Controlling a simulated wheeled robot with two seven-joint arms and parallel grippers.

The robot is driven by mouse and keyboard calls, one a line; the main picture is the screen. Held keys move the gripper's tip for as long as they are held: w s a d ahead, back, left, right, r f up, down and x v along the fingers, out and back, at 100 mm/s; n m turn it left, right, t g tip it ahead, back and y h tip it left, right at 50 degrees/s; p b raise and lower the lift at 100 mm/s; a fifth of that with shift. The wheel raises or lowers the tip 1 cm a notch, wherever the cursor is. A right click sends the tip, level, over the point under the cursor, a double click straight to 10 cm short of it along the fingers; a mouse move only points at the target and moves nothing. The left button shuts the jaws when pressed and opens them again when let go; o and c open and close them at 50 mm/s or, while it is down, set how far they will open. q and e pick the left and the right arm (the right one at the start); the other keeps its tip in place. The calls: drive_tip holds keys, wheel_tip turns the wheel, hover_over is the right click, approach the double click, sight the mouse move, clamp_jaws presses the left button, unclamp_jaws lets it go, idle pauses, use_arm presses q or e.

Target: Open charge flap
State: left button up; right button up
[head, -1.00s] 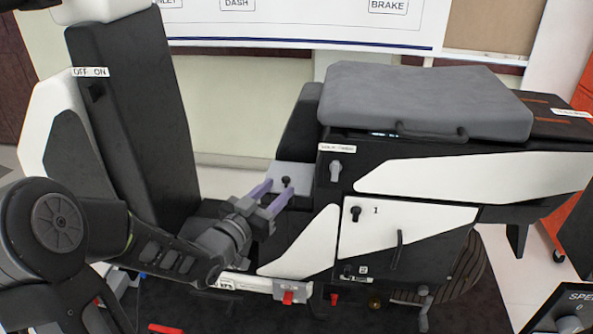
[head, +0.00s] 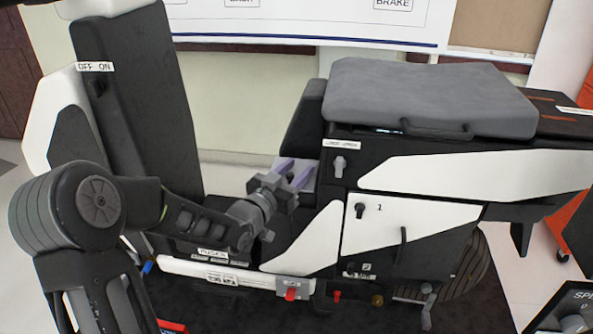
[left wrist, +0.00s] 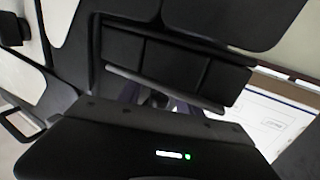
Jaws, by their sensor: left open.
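A light grey plate (head: 300,167) sits low between the seat base and the tall backrest in the head view. No label on it is readable, so I cannot tell if it is the charge flap. My left gripper (head: 294,173) is over this plate, with its two purple-grey fingers apart. Nothing is visible between the fingers, and I cannot tell whether they touch the plate. My right gripper is not in view.
The grey seat cushion (head: 425,95) and its black-and-white side panel (head: 415,215) stand right of the gripper. The tall black backrest (head: 135,110) stands to the left. A control box (head: 568,312) is at bottom right.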

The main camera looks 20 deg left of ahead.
use_arm(q)
clamp_jaws()
idle(0.4)
idle(1.0)
